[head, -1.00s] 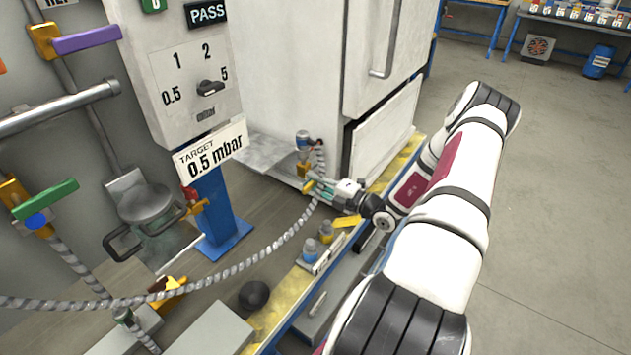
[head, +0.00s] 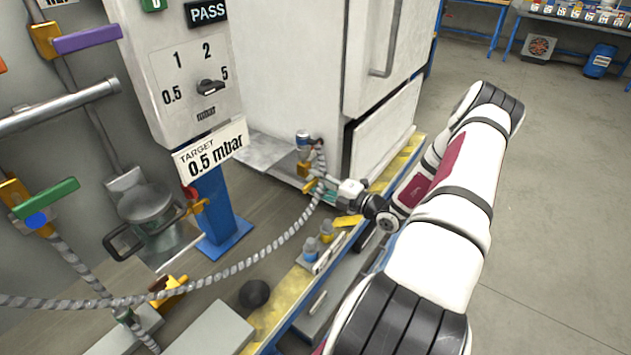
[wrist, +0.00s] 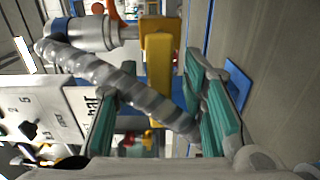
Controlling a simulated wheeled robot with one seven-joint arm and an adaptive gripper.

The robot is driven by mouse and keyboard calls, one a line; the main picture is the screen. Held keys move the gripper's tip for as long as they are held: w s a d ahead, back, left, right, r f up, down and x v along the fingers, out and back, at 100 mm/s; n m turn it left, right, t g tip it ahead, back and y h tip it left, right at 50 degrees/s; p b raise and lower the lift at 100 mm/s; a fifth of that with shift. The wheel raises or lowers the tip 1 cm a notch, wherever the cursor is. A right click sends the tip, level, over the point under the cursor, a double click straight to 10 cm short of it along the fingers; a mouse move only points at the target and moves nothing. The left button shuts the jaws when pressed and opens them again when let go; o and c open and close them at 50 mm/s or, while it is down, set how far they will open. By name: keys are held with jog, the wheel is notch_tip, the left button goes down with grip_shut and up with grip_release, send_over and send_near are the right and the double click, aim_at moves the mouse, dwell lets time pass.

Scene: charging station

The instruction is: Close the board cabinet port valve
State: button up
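A port fitting with a yellow valve handle (head: 304,169) stands at the lower front of the white cabinet (head: 290,75), where a grey braided hose (head: 262,252) joins it. Whether this is the board cabinet port valve cannot be told from a label. My gripper (head: 322,188) is right beside the fitting and hose end. In the wrist view, its two teal fingers (wrist: 160,120) are apart. The yellow handle (wrist: 158,65) lies ahead, between and just beyond them, and the hose (wrist: 120,85) crosses in front. Contact with the handle cannot be told.
A gauge post with a 0.5 mbar target sign (head: 212,150) stands left of the cabinet. Purple (head: 88,39) and green (head: 46,198) handles are on the left wall pipes. Small bottles (head: 318,242) and a black ball (head: 254,293) are near the bench edge. Open floor lies right.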

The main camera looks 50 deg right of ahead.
jog(key=s+d, duration=0.1)
jog(key=s, duration=1)
jog(key=shift+d, duration=0.25)
jog(key=w+a+r+n+g+y+p, duration=0.1)
jog(key=a+r+n+g+y+p, duration=0.45)
jog(key=a+r+n+g, duration=1.4)
jog(key=s+a+r+n+t+h+p, duration=0.1)
jog(key=s+a+r+n, duration=0.4)
jog(key=n, duration=0.6)
jog(key=s+a+r+n+t+h+p, duration=0.1)
jog(key=s+a+r+n+t+h, duration=0.2)
jog(key=r+n, duration=0.5)
jog(key=s+a+r+n+t+h, duration=0.2)
jog(key=s+a+r+n+h, duration=0.2)
jog(key=s+n, duration=0.5)
jog(key=shift+s+a+r+n+p, duration=0.15)
jog(key=shift+a+r+n+p, duration=0.25)
jog(key=shift+a+r+n, duration=1.45)
